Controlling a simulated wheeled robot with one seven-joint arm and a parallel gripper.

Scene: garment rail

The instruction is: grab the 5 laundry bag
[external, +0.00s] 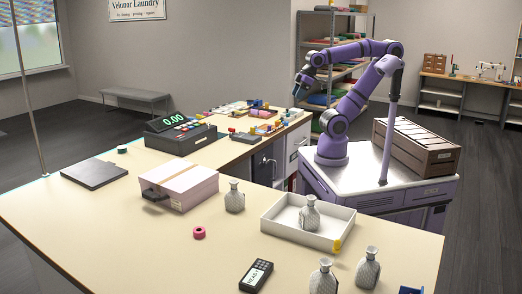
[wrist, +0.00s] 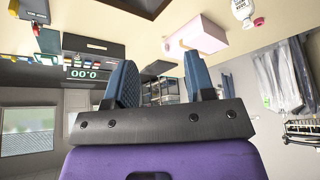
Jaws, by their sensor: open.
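My gripper (external: 302,86) hangs raised above the back part of the counter, left of my arm. In the wrist view its two blue fingers stand apart with nothing between them (wrist: 157,75). Several grey-white, patterned, bag-like things with narrow necks stand on the counter, far from my gripper: one beside the pink box (external: 235,197), one in the white tray (external: 309,213), and two at the front, (external: 323,277) and (external: 368,268). A white one with a small label shows at the top of the wrist view (wrist: 242,10). I cannot read a 5 on any.
The counter (external: 90,215) also holds a pink box (external: 180,186), a till (external: 180,135), a dark flat pad (external: 94,173), a pink tape roll (external: 199,232) and a card reader (external: 256,275). A wooden crate (external: 416,148) stands on my base. Hanging garments (wrist: 285,75) show in the wrist view.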

